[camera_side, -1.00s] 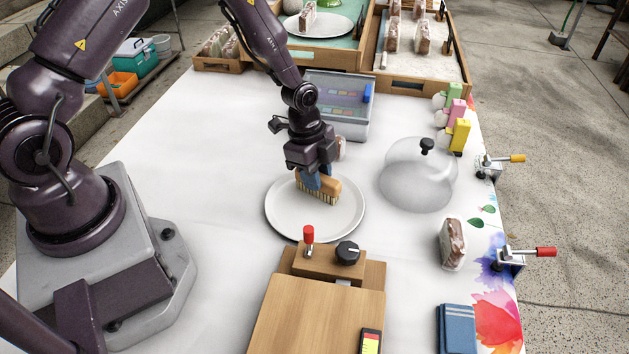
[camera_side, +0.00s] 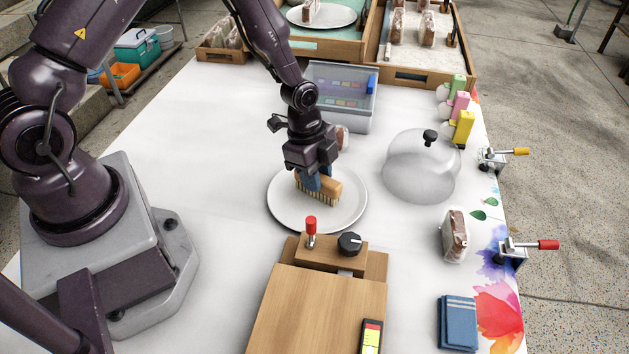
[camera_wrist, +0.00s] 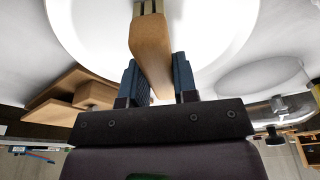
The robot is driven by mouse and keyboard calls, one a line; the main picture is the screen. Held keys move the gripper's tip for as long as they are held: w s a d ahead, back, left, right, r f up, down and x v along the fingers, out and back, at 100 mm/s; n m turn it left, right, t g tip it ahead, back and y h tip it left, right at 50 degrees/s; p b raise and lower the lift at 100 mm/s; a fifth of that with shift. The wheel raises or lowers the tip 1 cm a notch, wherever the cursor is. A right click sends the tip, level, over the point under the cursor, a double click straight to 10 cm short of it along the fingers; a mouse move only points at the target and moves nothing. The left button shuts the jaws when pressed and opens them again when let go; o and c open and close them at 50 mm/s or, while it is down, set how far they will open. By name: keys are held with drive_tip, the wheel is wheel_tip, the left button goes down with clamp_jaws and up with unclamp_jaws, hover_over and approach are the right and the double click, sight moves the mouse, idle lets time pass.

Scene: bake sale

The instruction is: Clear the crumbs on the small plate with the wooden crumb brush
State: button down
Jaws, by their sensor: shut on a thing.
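The small plate (camera_side: 287,212) is white and round and lies on the white-covered table near the middle of the side view. It also shows in the wrist view (camera_wrist: 90,35). The wooden crumb brush (camera_side: 329,188) has pale bristles that point down onto or just above the plate; I cannot tell whether they touch. My gripper (camera_side: 311,183) is shut on the brush's wooden body, with a blue finger on each side of it in the wrist view (camera_wrist: 150,55). No crumbs can be made out on the visible part of the plate.
A clear dome (camera_side: 420,172) with a black knob stands right of the plate. A wooden board with a red lever and black knob (camera_side: 335,255) is close in front. A clear bin (camera_side: 342,105) stands behind. A wrapped cake slice (camera_side: 454,236) and blue cloth (camera_side: 457,322) are at right.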

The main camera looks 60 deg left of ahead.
drive_tip(key=shift+w+a, duration=0.9)
drive_tip(key=shift+r, duration=0.1)
drive_tip(key=d+v, duration=0.1)
drive_tip(key=v, duration=0.7)
drive_tip(key=shift+w+d+r, duration=0.2)
drive_tip(key=shift+w+d, duration=0.05)
drive_tip(key=shift+w, duration=0.1)
